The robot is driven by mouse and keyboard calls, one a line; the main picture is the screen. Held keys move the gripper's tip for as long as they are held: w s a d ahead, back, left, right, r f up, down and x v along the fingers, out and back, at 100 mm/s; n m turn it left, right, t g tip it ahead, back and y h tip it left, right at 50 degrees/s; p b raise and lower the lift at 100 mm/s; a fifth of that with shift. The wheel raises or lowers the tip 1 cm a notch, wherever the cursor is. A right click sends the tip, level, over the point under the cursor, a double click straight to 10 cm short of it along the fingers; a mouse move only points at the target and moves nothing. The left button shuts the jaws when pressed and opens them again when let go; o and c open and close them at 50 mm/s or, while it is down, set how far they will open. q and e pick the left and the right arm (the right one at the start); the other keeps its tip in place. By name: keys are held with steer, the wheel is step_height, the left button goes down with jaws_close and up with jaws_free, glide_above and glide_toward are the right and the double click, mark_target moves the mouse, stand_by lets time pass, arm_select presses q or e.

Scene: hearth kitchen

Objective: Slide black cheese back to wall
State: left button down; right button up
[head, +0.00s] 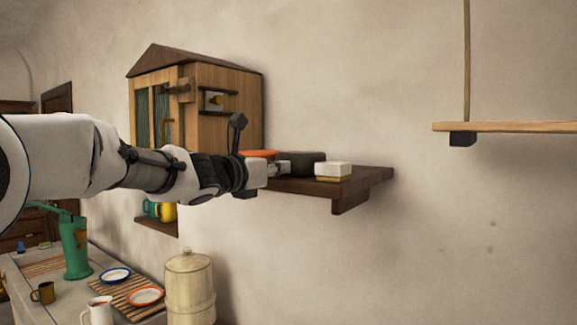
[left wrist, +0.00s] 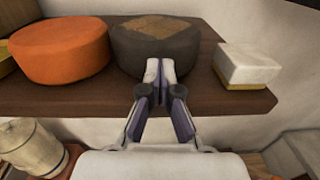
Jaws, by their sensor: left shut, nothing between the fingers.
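The black cheese (left wrist: 180,45) is a dark round wheel with a brown patch on top, standing on a dark wooden wall shelf (left wrist: 225,101). In the head view the black cheese (head: 306,161) is partly hidden by my gripper. My left gripper (left wrist: 159,68) is shut and empty, its fingertips at the front side of the black cheese; I cannot tell if they touch. In the head view the left gripper (head: 284,169) reaches in from the left at shelf height. The wall (left wrist: 240,14) is behind the cheese. My right gripper is not in view.
An orange cheese (left wrist: 60,50) stands left of the black one, and a white block with a yellow base (left wrist: 247,64) stands right of it. A wooden cabinet (head: 228,110) hangs behind the arm. A hanging shelf (head: 505,127) is at the far right.

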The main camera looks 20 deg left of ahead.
mark_target(296, 163)
arm_select(q)
steer(key=p+x, duration=0.1)
steer(key=x, duration=0.5)
steer(key=shift+a+r, duration=0.1)
steer(key=shift+r, duration=0.1)
steer(key=shift+w+f, duration=0.1)
steer(key=shift+w, duration=0.2)
steer(key=shift+s, duration=0.1)
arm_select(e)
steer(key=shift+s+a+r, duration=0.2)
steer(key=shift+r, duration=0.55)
